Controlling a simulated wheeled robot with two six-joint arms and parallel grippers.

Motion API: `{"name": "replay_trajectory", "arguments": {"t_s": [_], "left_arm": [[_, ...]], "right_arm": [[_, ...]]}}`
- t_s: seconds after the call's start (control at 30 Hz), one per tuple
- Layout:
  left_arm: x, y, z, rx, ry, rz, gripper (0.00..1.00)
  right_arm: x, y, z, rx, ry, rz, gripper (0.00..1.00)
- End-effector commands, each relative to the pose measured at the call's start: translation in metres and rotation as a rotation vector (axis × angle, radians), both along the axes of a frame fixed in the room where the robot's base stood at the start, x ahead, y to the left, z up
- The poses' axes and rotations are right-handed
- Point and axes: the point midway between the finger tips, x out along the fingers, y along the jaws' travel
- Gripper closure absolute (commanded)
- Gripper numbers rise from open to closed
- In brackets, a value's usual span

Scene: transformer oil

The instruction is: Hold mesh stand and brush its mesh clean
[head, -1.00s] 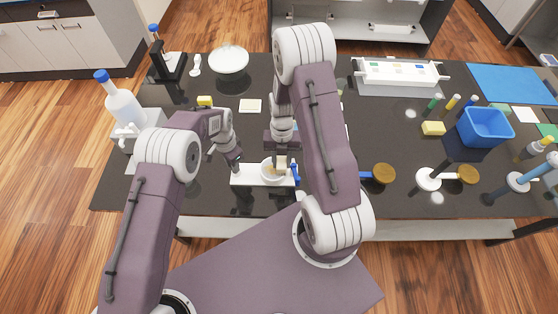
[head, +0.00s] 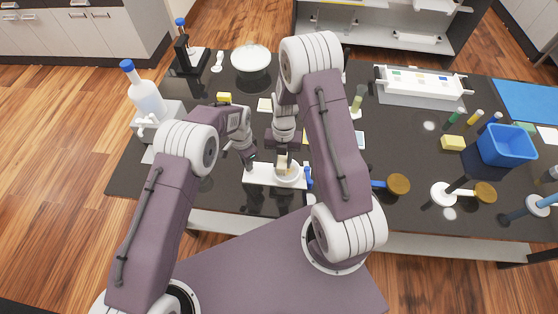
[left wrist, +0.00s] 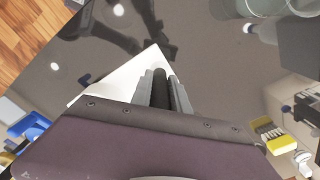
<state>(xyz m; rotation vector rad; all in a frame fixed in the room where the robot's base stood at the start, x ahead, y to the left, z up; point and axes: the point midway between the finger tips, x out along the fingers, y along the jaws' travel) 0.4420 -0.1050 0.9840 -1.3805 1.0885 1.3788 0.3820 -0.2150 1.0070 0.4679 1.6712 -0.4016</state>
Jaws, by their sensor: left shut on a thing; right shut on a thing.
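The mesh stand has a white rectangular base (head: 258,180) near the front edge of the table, with a white round ring or cup (head: 292,180) at its right end. My left gripper (head: 251,165) is low at the left end of the base. In the left wrist view its fingers (left wrist: 161,92) are shut on a dark upright post, with a white plate below. My right gripper (head: 284,146) points down above the ring, shut on a pale brush (head: 282,161). The brush is at or just over the ring; contact cannot be told. The mesh is mostly hidden.
A small blue item (head: 308,176) stands beside the ring. A bottle with a blue cap (head: 147,98) stands at the left. Dark tabletop between is partly clear.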

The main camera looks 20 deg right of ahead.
Motion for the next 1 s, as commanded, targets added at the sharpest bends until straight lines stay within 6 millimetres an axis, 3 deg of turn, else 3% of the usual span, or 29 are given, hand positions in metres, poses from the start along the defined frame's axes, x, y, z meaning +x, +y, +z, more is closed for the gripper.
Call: {"name": "replay_trajectory", "arguments": {"t_s": [0.6, 1.0], "left_arm": [[0.000, 0.001, -0.001, 0.000, -0.001, 0.001, 1.00], [0.000, 0.001, -0.001, 0.001, -0.001, 0.000, 1.00]], "right_arm": [[-0.030, -0.048, 0.001, 0.000, 0.001, -0.001, 1.00], [-0.009, -0.014, 0.000, 0.000, 0.000, 0.003, 1.00]]}}
